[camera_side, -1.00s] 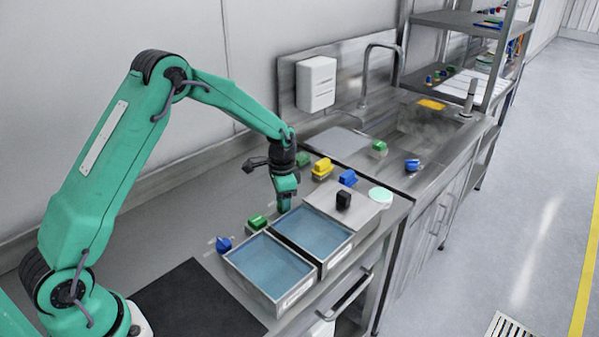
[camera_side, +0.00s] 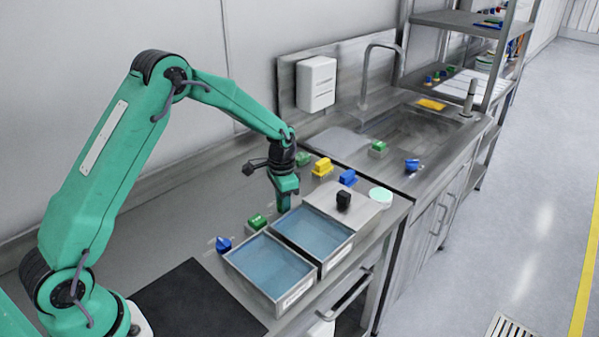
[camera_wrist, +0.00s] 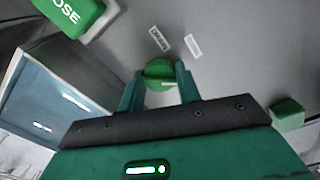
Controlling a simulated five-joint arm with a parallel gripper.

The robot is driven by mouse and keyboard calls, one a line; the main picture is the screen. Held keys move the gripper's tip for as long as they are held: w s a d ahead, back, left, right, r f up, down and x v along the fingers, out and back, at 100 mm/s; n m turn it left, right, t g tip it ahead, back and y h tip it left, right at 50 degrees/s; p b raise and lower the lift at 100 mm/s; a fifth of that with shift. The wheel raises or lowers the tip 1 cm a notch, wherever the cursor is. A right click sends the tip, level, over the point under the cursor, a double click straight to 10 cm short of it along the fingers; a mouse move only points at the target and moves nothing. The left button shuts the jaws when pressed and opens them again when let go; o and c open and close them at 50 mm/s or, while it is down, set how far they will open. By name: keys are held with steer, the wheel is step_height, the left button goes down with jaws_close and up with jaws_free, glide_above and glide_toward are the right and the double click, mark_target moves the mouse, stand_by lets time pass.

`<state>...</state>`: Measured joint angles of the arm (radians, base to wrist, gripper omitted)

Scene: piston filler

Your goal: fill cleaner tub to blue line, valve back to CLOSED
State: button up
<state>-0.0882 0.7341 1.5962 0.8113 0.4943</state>
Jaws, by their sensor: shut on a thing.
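My gripper (camera_side: 284,206) points down at the counter behind the tubs. In the wrist view its two fingers are shut on a round green valve knob (camera_wrist: 158,70), one on each side. Two small labels (camera_wrist: 160,39) lie just beyond the knob; their words are too small to read surely. A near tub (camera_side: 297,290) and a far tub (camera_side: 340,254) stand side by side, both holding blue liquid. I cannot tell which is the cleaner tub. One tub (camera_wrist: 86,62) shows at the left of the wrist view, with pale marks inside. No blue line is clear.
A green block (camera_wrist: 68,12) with letters ending "OSE" is near the knob. A blue knob (camera_side: 223,244) and green block (camera_side: 257,221) sit left of the tubs. Yellow (camera_side: 322,168) and blue (camera_side: 347,177) blocks stand behind. A black knob (camera_side: 343,200) tops a steel box.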

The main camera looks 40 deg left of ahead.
steer(key=n, duration=0.3)
steer(key=shift+n, duration=2.2)
steer(key=o, duration=1)
steer(key=shift+c, duration=0.2)
steer(key=shift+r, duration=0.1)
step_height(320, 180, up, 7)
steer(key=shift+r, duration=0.3)
